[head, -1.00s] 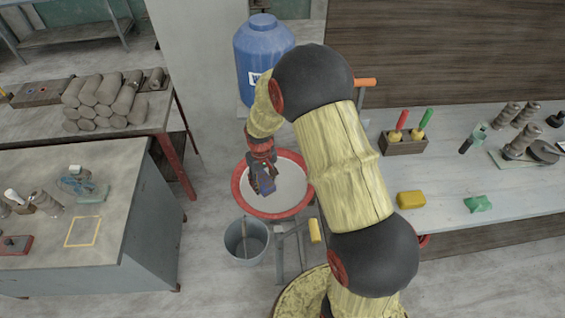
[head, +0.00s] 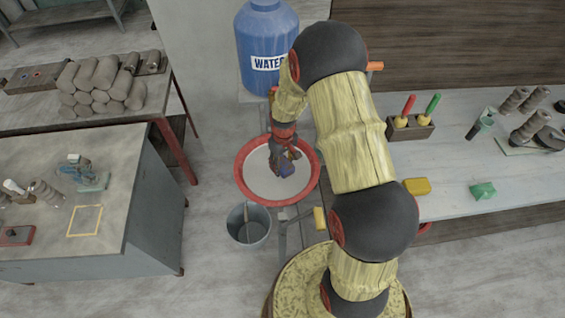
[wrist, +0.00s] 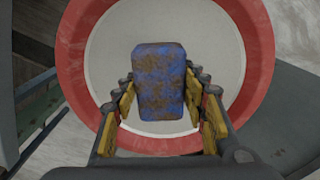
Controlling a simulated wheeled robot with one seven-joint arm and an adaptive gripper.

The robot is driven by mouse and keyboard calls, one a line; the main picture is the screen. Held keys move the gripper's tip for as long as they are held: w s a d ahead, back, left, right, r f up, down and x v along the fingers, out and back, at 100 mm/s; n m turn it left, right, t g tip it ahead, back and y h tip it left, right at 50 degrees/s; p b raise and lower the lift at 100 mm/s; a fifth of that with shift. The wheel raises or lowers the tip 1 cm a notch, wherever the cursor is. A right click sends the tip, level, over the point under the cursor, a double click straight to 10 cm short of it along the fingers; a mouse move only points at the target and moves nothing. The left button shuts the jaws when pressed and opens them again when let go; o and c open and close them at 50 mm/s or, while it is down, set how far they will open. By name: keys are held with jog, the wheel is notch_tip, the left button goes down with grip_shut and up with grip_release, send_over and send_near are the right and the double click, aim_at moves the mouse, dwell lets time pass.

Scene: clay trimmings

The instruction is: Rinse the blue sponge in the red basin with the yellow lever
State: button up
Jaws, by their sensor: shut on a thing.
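The blue sponge (wrist: 158,82), smeared with brown clay, is gripped between the yellow-padded fingers of my gripper (wrist: 160,100). In the head view my gripper (head: 284,160) points down over the red basin (head: 242,190), with the sponge (head: 287,170) over its pale inside. The basin's red rim (wrist: 75,60) surrounds the sponge in the wrist view. I cannot tell whether the sponge touches the basin's contents. A yellow lever (head: 320,218) sticks up beside the basin's stand, at its lower right, apart from my gripper.
A blue water barrel (head: 266,40) stands behind the basin, with an orange handle (head: 375,66) to its right. A grey bucket (head: 248,224) is on the floor in front. A yellow block (head: 417,186) and a green piece (head: 483,190) lie on the right bench.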

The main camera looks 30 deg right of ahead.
jog(key=shift+f+b, duration=1.6)
jog(key=shift+f, duration=1.35)
jog(key=shift+w+d, duration=0.15)
jog(key=shift+d, duration=0.25)
jog(key=shift+a, duration=0.2)
jog(key=shift+s+a, duration=0.2)
jog(key=shift+a, duration=0.05)
jog(key=shift+w+d, duration=0.1)
jog(key=shift+d, duration=0.1)
jog(key=shift+w+d, duration=0.1)
jog(key=shift+d, duration=0.15)
jog(key=shift+r, duration=0.15)
